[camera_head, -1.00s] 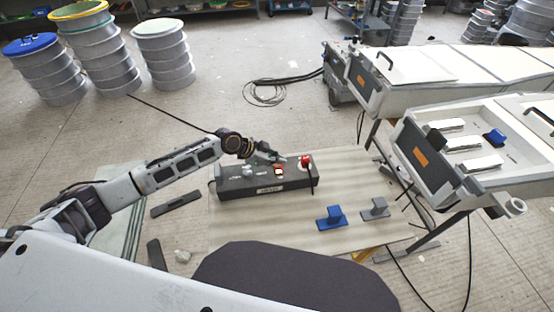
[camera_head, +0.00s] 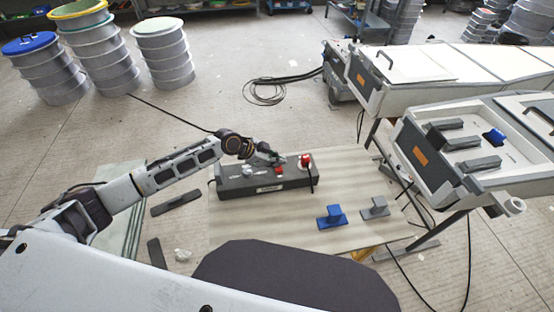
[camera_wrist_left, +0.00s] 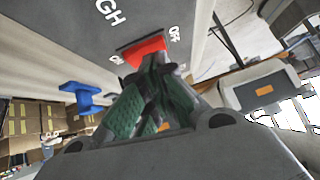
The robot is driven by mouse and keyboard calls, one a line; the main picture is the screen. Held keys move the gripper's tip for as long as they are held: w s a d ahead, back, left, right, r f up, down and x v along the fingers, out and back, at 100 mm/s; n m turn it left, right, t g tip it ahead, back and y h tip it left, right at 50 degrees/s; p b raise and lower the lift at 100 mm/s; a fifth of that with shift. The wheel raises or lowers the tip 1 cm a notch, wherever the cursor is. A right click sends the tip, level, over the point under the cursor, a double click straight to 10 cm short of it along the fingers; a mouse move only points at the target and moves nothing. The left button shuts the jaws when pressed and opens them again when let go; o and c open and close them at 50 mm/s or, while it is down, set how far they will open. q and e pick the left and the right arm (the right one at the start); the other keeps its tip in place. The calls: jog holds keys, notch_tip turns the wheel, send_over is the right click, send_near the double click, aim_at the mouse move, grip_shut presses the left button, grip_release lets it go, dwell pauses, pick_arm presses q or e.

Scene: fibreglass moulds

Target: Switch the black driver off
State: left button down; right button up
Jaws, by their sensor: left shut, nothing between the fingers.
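The black driver (camera_head: 235,187) is a long dark box on the table, with a red rocker switch (camera_head: 279,169) and a red knob (camera_head: 305,160) on top. In the left wrist view the red rocker (camera_wrist_left: 142,48) sits between the printed words, with OFF readable on its right. My left gripper (camera_head: 277,160) is shut and empty, its tips at the rocker; in the wrist view its green-padded fingers (camera_wrist_left: 155,65) overlap the rocker's lower edge. Contact is hard to tell. The rocker looks unlit. My right gripper is out of view.
A mould (camera_head: 418,150) at right holds dark grey bars (camera_head: 479,164). Cables lie on the floor.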

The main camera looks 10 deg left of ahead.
pick_arm(q)
jog(key=shift+s+d+p, duration=0.2)
jog(key=shift+s+p, duration=0.1)
jog(key=shift+s, duration=0.15)
jog(key=v, duration=1.2)
dwell(0.7)
dwell(0.5)
